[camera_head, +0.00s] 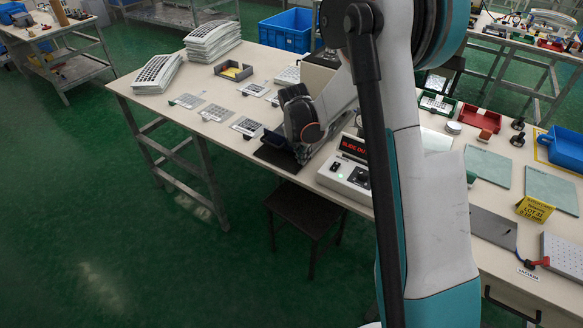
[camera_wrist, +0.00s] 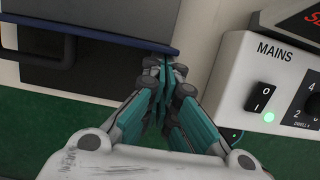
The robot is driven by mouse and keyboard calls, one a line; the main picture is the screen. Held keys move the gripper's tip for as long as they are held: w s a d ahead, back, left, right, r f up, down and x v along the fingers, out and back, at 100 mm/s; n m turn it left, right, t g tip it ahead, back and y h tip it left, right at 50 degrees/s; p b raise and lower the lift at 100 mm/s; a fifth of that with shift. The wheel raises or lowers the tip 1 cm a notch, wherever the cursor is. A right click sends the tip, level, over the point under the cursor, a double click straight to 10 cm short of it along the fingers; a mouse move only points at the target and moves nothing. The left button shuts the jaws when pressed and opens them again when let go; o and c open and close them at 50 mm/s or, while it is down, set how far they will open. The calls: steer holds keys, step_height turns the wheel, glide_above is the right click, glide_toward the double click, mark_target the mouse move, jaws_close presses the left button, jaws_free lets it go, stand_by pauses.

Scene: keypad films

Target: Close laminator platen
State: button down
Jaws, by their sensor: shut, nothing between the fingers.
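The laminator's control box (camera_head: 347,178) stands at the front edge of the bench, with a red lit display reading "SLIDE OU…", partly cut off by my arm. In the wrist view its white panel (camera_wrist: 262,75) shows a MAINS rocker switch and a green light. A dark plate with a blue edge (camera_wrist: 100,38), apparently the platen, lies left of the box; its dark surface also shows in the head view (camera_head: 276,158). My gripper (camera_wrist: 163,72) is shut and empty, its fingertips at the right end of the blue edge. Whether they touch it is unclear.
Several printed films (camera_head: 248,126) lie left of the laminator on the bench (camera_head: 150,107). Stacks of white sheets (camera_head: 212,40) and a blue bin (camera_head: 287,30) stand behind. A dark stool (camera_head: 305,212) is below the front edge. My arm hides part of the bench.

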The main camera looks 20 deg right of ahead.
mark_target(323, 140)
steer(key=w+d, duration=0.2)
steer(key=d, duration=0.1)
steer(key=w+d, duration=0.3)
steer(key=d, duration=0.1)
steer(key=w+d, duration=0.2)
steer(key=d, duration=0.1)
steer(key=shift+w+d, duration=0.25)
steer(key=shift+w, duration=0.05)
steer(key=shift+a, duration=0.2)
